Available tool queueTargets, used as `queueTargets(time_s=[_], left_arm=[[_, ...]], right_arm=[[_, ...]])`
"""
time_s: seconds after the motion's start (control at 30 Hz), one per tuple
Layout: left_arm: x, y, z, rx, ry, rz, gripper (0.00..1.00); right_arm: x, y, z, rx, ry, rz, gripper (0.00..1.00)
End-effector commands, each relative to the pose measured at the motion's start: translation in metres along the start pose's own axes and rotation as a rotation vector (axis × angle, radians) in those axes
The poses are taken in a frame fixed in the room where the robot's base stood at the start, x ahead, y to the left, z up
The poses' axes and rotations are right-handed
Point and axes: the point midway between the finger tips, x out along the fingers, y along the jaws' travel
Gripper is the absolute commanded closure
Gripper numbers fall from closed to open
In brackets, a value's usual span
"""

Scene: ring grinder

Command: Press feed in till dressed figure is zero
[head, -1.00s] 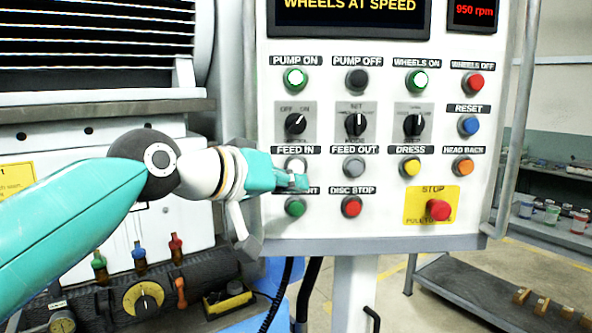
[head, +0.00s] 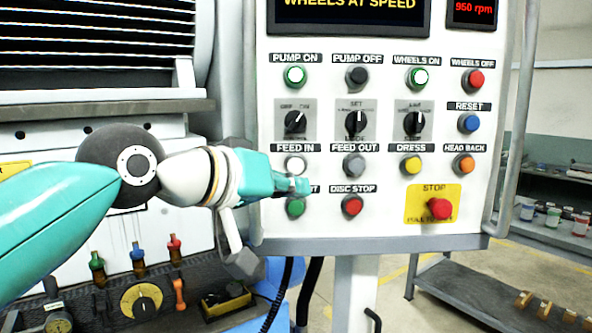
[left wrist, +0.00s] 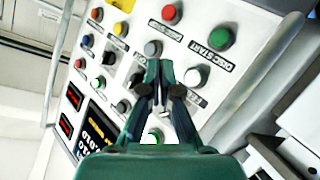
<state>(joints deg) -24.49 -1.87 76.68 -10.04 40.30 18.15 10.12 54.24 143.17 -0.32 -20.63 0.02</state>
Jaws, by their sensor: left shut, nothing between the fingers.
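The white FEED IN button (head: 296,165) is on the control panel, left of the grey FEED OUT button (head: 354,166). My left gripper (head: 302,186) is shut and empty, with its tip just below FEED IN and above the green DISC START button (head: 295,207), partly covering that label. In the left wrist view the shut fingers (left wrist: 163,66) point at the panel beside the white FEED IN button (left wrist: 196,76). I cannot tell whether they touch the panel. The display (head: 348,14) reads "WHEELS AT SPEED"; its upper part is cut off and no dressed figure shows.
A red STOP button (head: 439,208) on a yellow plate is at the panel's lower right. The red DISC STOP button (head: 352,205) and yellow DRESS button (head: 411,166) are nearby. A small readout (head: 473,11) shows 950 rpm. A grey rail runs down the panel's right side.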

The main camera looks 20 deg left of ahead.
Motion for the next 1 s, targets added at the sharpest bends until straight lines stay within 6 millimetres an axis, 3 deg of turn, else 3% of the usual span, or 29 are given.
queueTargets(time_s=[0.27,0.7,1.0], left_arm=[[0.009,-0.006,-0.007,-0.001,0.0,-0.002,1.0],[0.047,-0.034,-0.037,-0.002,0.0,-0.002,1.0],[0.061,-0.044,-0.045,0.0,0.001,0.0,1.0]], right_arm=[[-0.004,-0.001,0.0,0.0,0.0,0.0,1.0],[-0.021,-0.008,0.0,0.0,0.0,0.0,1.0],[-0.028,-0.01,0.0,0.0,0.0,0.0,1.0]])
